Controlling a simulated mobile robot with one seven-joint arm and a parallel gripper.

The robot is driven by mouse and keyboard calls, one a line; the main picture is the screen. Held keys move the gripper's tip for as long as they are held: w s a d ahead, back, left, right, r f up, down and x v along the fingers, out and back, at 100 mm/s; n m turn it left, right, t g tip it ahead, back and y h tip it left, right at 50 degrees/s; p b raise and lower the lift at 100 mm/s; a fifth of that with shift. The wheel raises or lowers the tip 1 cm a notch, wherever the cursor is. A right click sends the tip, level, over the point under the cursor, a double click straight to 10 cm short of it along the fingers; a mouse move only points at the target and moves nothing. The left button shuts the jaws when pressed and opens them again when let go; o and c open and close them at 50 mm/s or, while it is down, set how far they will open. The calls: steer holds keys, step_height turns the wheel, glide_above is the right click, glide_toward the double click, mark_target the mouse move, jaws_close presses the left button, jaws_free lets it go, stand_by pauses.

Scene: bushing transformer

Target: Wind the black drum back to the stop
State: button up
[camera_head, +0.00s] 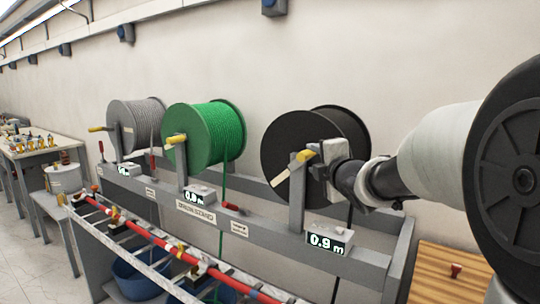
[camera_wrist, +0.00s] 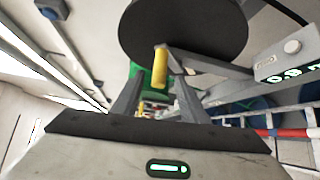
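The black drum (camera_head: 302,132) hangs on the stand at the right of the head view, and its dark round face fills the top of the wrist view (camera_wrist: 185,28). Its crank has a yellow handle (camera_head: 306,156). My gripper (camera_head: 318,164) is at this handle, partly hiding the drum. In the wrist view, the yellow handle (camera_wrist: 160,66) stands between the two grey fingertips (camera_wrist: 156,64). The fingers are apart, with a gap showing left of the handle; the right one is close to it. The black drum's counter (camera_head: 328,241) reads 0.9 m.
A green drum (camera_head: 212,135) and a grey drum (camera_head: 136,115) hang further left, each with a crank. The grey stand rail (camera_head: 262,236) runs below them. A wooden top (camera_head: 445,275) is at lower right.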

mark_target(308, 156)
steer(key=w, duration=0.4)
steer(key=w+a, duration=0.1)
steer(key=w, duration=0.2)
steer(key=shift+w+f+p, duration=0.1)
steer(key=shift+f+p, duration=0.2)
steer(key=shift+f, duration=0.1)
jaws_close()
